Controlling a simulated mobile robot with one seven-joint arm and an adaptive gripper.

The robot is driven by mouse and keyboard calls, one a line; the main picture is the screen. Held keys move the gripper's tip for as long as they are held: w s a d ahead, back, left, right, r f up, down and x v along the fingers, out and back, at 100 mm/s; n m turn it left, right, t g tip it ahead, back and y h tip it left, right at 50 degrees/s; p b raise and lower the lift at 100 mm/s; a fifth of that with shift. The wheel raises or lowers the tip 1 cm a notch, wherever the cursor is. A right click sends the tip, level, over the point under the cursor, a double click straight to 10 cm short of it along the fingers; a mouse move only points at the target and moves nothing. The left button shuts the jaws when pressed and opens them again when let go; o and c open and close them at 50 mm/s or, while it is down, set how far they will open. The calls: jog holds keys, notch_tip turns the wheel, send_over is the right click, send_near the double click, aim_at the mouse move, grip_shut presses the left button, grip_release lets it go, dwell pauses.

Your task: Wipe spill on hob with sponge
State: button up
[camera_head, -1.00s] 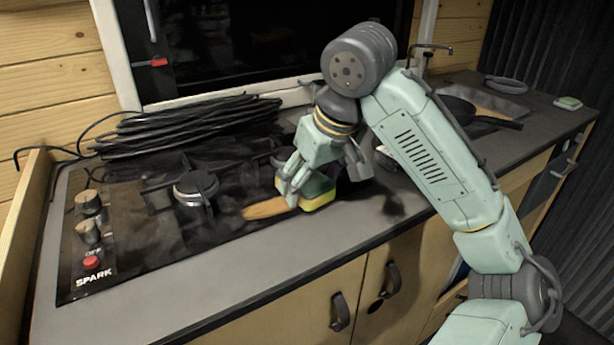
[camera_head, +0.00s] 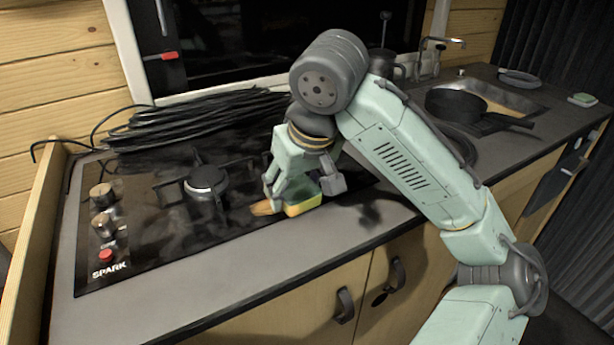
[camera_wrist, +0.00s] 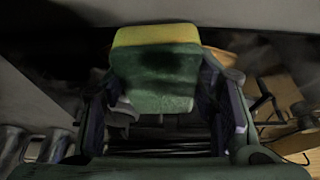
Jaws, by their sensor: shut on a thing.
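The black hob (camera_head: 140,248) is set in the grey counter at the left, with a burner (camera_head: 205,181) near its middle. An orange-brown spill (camera_head: 262,208) lies on the hob near its front right. My gripper (camera_head: 294,197) is shut on a green and yellow sponge (camera_head: 304,205), low over the hob. The sponge covers or borders the right end of the spill; I cannot tell how much is hidden under it. In the wrist view the sponge (camera_wrist: 153,75) sits between the fingers, its green face marked with a dark patch.
A coil of black cable (camera_head: 200,120) lies along the back of the hob. Knobs (camera_head: 103,208) stand at the hob's left. A black pan (camera_head: 460,106) sits by the sink (camera_head: 515,97) at the right. The front counter strip (camera_head: 190,285) is clear.

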aim_at(252, 212)
jog(key=shift+s+a+p, duration=0.55)
jog(key=shift+s+a, duration=0.25)
jog(key=shift+a, duration=0.35)
jog(key=shift+s+a+p, duration=0.5)
jog(key=shift+s+a, duration=0.3)
jog(key=shift+a, duration=0.35)
jog(key=shift+s+a+f, duration=0.2)
jog(key=shift+s+a, duration=0.35)
jog(key=shift+a, duration=0.25)
notch_tip(252, 212, up, 6)
jog(key=p, duration=0.6)
jog(key=shift+r, duration=0.15)
jog(key=shift+w, duration=0.1)
jog(key=shift+r, duration=1.4)
